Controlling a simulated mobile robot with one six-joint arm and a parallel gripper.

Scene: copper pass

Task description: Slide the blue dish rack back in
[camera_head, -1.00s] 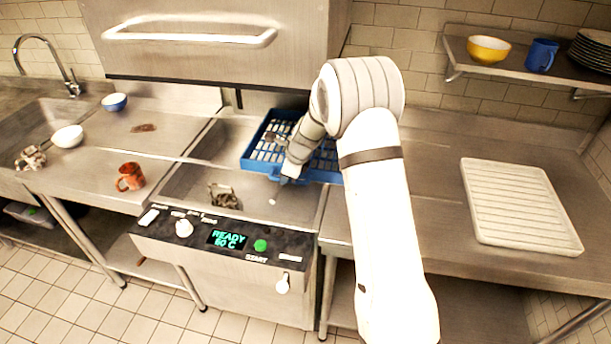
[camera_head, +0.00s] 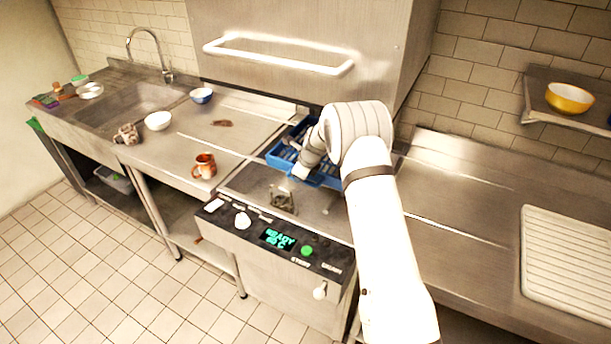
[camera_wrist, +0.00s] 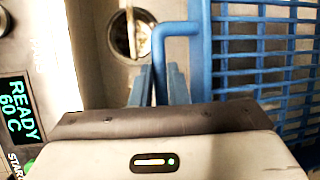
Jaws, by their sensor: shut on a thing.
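The blue dish rack (camera_head: 277,157) is a gridded tray lying over the basin of the dish machine (camera_head: 262,185), below its raised hood. My arm hides much of its middle and right side. In the wrist view its grid (camera_wrist: 262,60) fills the right side, and a bent blue handle (camera_wrist: 178,30) comes off its edge. My gripper (camera_head: 302,174) is at the rack's front edge. In the wrist view my gripper (camera_wrist: 160,88) is shut on the handle, at its lower end.
The raised hood (camera_head: 300,90) hangs above the rack. A strainer (camera_head: 283,200) sits in the basin in front. An orange mug (camera_head: 204,166) and bowls stand on the left counter. A ribbed white drainboard (camera_head: 570,265) lies on the right counter, clear between.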

